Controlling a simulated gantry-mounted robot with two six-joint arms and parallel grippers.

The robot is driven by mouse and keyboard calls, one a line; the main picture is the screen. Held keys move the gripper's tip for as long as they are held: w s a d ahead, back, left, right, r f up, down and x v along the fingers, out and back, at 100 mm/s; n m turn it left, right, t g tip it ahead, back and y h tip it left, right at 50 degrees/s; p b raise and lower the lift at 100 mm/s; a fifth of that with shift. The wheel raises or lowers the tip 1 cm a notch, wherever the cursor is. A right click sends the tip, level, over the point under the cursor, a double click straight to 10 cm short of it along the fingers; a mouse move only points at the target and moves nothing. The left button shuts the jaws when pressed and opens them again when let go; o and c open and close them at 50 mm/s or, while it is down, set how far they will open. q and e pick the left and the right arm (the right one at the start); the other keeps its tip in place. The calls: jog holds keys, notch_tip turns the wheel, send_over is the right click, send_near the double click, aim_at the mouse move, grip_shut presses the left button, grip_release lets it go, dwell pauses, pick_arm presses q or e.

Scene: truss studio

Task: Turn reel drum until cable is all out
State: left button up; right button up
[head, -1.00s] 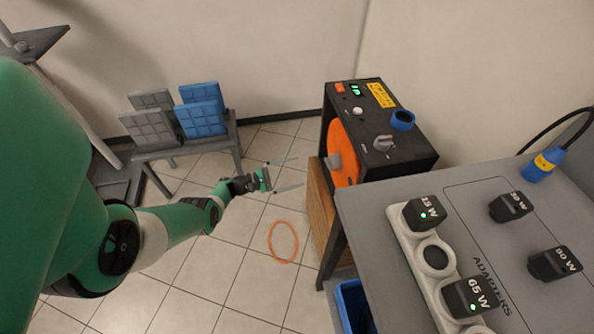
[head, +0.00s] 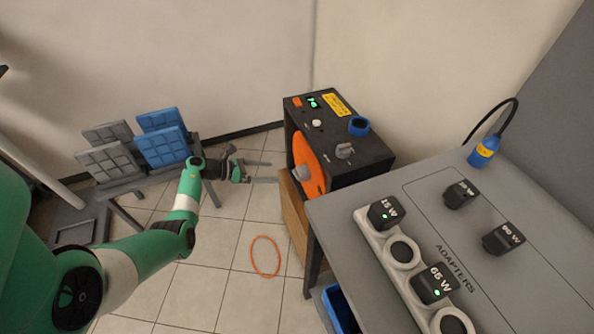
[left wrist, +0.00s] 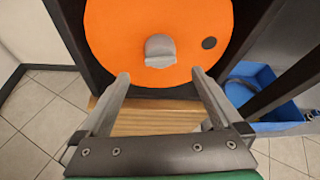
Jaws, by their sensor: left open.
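The orange reel drum (head: 309,165) sits upright in a dark housing (head: 340,140) on a wooden stand. In the left wrist view the drum (left wrist: 120,40) faces me, with a grey hub knob (left wrist: 160,50) at its middle and a dark round spot to the right of it. My left gripper (head: 277,171) is open and empty, its fingers pointing toward the drum from the left. In the left wrist view the fingertips (left wrist: 160,78) are spread below and either side of the knob, not closed on it. An orange cable loop (head: 265,257) lies on the floor tiles. My right gripper is not in view.
A grey table (head: 400,200) on the right holds a white adapter strip (head: 372,230) and several black adapters. A blue bin (head: 338,310) sits below it. Blue and grey panels (head: 160,135) stand on a rack at left.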

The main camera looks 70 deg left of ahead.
aim_at(298, 172)
pick_arm(q)
jog(key=b+x, duration=0.5)
jog(key=x, duration=0.5)
jog(key=shift+w+d+f+b, duration=0.1)
jog(key=shift+w+f+b, duration=0.15)
jog(key=shift+f+b, duration=0.15)
jog(key=shift+w+r, duration=0.1)
jog(key=shift+w, duration=0.25)
grip_shut()
